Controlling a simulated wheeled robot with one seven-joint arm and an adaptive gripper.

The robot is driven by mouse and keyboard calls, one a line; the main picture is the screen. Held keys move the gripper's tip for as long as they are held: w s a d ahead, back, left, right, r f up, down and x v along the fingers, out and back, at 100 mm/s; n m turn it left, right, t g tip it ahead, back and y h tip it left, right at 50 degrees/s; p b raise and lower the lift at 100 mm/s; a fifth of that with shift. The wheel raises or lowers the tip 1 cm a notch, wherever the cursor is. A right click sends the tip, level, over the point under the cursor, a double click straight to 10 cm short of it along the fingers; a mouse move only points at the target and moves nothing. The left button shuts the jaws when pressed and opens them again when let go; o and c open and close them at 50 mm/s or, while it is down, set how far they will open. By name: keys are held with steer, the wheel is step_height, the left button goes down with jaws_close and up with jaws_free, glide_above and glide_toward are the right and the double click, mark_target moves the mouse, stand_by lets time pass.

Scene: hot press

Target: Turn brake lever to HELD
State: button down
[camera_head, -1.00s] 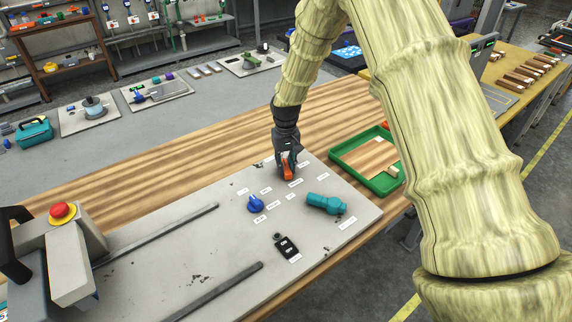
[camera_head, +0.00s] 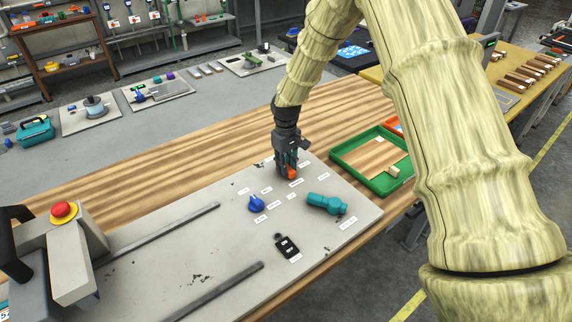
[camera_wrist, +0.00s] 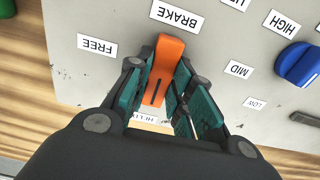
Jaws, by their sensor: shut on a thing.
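The orange brake lever (camera_wrist: 169,62) is on the grey panel, below the BRAKE label (camera_wrist: 175,17) in the wrist view. Its slotted end points down the picture, toward a partly hidden label (camera_wrist: 143,117) that I cannot fully read. The FREE label (camera_wrist: 97,46) lies to its left, apart from it. My gripper (camera_wrist: 165,98) is shut on the lever, with teal finger pads on both sides of it. In the head view my gripper (camera_head: 289,168) hides most of the lever; a bit of orange (camera_head: 292,173) shows at the fingertips.
A blue knob (camera_head: 257,204), a teal handle (camera_head: 325,204) and a black ON/OFF switch (camera_head: 287,246) sit nearby on the panel (camera_head: 200,255). A green tray (camera_head: 385,187) stands to the right. A red button (camera_head: 63,210) is at the far left.

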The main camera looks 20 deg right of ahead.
steer(key=shift+f, duration=0.1)
steer(key=c, duration=1.3)
jaws_free()
steer(key=shift+o, duration=0.2)
step_height(320, 180, up, 12)
